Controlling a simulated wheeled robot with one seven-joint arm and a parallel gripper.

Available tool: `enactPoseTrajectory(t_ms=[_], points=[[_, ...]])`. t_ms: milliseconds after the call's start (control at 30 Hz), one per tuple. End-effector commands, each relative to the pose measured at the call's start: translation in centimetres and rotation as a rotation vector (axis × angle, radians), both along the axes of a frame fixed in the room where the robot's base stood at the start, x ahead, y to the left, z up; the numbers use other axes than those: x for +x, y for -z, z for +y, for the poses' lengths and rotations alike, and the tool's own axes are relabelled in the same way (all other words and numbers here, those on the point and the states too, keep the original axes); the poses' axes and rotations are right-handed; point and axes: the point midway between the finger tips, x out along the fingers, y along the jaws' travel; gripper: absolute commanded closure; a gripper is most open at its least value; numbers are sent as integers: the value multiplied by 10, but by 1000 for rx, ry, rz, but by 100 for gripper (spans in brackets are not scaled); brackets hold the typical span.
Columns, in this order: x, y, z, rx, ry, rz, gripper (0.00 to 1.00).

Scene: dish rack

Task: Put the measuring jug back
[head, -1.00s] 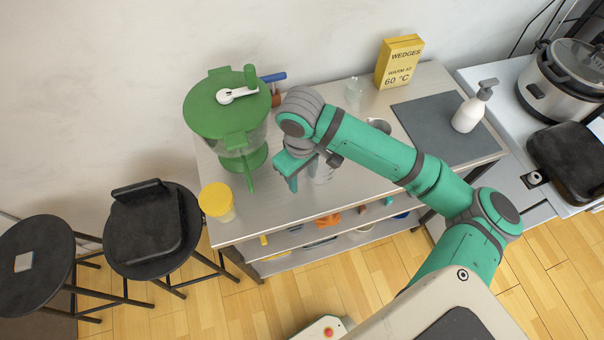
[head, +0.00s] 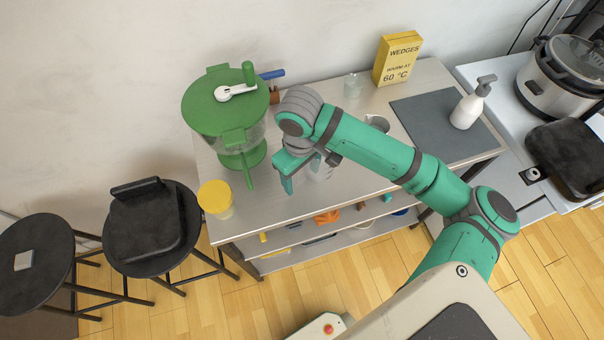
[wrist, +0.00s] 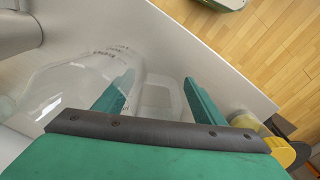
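The measuring jug (wrist: 62,88) is clear, with dark printed markings, and fills the left part of the wrist view. In the head view the jug (head: 322,172) stands on the steel table (head: 262,205), partly hidden by my gripper. My gripper (wrist: 160,80) is open, its two green fingers spread on either side of the jug's clear handle (wrist: 158,97). Whether either finger touches the handle is hard to tell. In the head view my gripper (head: 300,180) is just left of the jug, low over the table.
A green-lidded container with a crank (head: 220,105) stands left of my gripper, and a yellow-lidded jar (head: 216,198) near the left front edge. A clear cup (head: 353,85), yellow box (head: 397,60), grey mat (head: 425,125) and soap bottle (head: 470,107) are toward the back and right.

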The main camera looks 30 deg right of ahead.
Motion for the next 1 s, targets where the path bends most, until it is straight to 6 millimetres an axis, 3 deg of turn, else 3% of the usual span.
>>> enactPoseTrajectory(t_ms=[267, 700, 1000], points=[[0, -5, 0, 0, 0, -1, 37], [-1, -78, 1, -2, 0, -1, 37], [-3, -107, -1, 0, 6, 1, 37]])
